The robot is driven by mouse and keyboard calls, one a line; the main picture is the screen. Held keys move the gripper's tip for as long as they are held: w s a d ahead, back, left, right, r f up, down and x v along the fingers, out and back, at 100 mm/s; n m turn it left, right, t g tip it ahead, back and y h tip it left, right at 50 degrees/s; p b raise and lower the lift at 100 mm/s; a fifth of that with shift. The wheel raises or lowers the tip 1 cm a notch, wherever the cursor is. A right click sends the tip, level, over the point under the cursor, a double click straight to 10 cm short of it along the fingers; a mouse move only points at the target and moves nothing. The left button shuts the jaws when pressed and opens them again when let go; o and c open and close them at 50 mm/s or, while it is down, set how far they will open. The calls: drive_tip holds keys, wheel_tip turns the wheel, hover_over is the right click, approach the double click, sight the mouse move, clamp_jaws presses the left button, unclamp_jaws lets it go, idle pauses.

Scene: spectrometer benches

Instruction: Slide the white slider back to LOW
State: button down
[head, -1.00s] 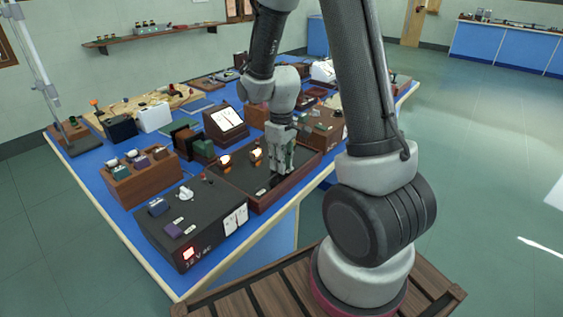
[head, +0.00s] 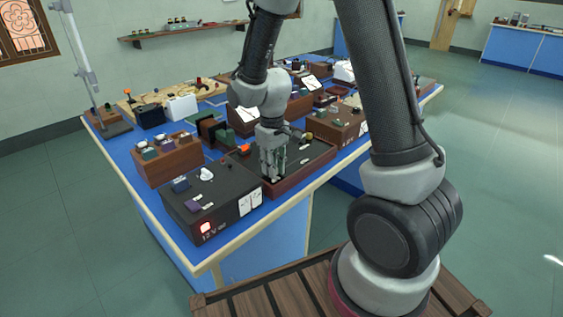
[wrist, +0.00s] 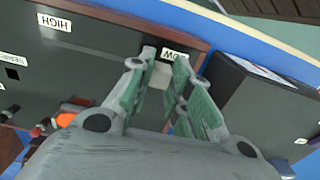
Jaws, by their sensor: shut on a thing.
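The white slider (wrist: 158,76) shows as a pale patch between my fingertips in the wrist view. My gripper (wrist: 160,72) is shut on it, beside the LOW label (wrist: 174,54), which a finger partly covers. The HIGH label (wrist: 55,22) lies farther left on the same dark panel (wrist: 85,60). In the head view my gripper (head: 272,178) points down at the end of the dark wood-edged panel (head: 305,163) nearest the power supply. The slider is hidden there by my fingers.
A black power supply (head: 215,195) with a lit red display stands close to the left of my gripper; its dark case (wrist: 255,105) also shows in the wrist view. A wooden box (head: 168,163) and several instruments crowd the blue bench behind. Open floor lies to the right.

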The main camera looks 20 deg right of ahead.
drive_tip(key=shift+s+a, duration=0.1)
drive_tip(key=shift+a, duration=0.1)
drive_tip(key=c, duration=1.3)
unclamp_jaws()
drive_tip(key=shift+a, duration=0.15)
wheel_tip(320, 180, up, 12)
